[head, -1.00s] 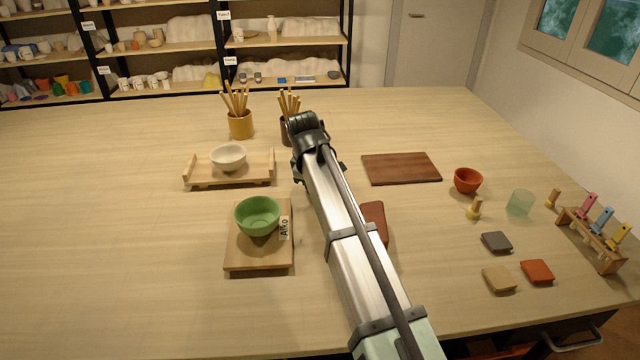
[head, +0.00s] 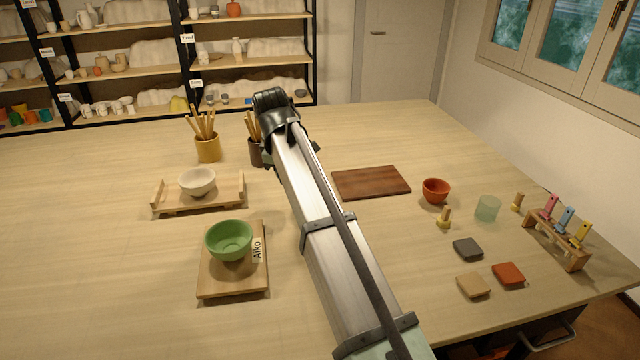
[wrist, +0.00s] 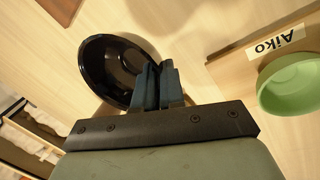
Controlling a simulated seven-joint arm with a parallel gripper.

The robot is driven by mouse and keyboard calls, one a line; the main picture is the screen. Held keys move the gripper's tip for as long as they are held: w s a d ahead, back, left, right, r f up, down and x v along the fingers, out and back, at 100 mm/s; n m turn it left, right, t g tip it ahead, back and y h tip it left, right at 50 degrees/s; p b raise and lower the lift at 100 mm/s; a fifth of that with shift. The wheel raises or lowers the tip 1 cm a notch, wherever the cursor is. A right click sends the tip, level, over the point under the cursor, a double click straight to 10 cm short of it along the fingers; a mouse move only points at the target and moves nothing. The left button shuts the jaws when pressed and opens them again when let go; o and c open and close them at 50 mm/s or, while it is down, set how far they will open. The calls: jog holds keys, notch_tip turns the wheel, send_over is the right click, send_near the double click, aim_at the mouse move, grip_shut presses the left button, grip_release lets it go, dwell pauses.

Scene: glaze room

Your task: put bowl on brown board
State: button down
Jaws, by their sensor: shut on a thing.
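A glossy black bowl (wrist: 97,65) shows in the wrist view, and my gripper (wrist: 157,72) is shut on its rim. In the head view the bowl and the fingers are hidden behind my arm. The brown board (head: 371,182), flat and dark reddish brown, lies bare on the table to the right of my arm. In the wrist view a dark brown edge (wrist: 62,7) shows at the top left; I cannot tell which thing it is.
Left of my arm a green bowl (head: 229,239) sits on a light board (head: 232,286) labelled Aiko. A cream bowl (head: 197,181) stands on a wooden tray (head: 163,208). Tool cups (head: 208,148) stand behind. An orange cup (head: 435,190), a glass (head: 487,208) and tiles (head: 468,249) are at right.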

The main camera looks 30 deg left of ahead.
jog(key=w+d+m, duration=0.2)
jog(key=w+d, duration=0.5)
jog(key=w, duration=0.3)
jog(key=w+d+m, duration=0.1)
jog(key=w+d, duration=0.6)
jog(key=w, duration=0.2)
jog(key=r+n, duration=0.1)
jog(key=n, duration=0.3)
send_over(369, 186)
jog(key=s, duration=0.1)
jog(key=f, duration=0.9)
jog(key=shift+s+d+f, duration=0.15)
jog(key=shift+s+d, duration=0.05)
jog(key=shift+d, duration=0.15)
jog(key=c, duration=1.2)
grip_release()
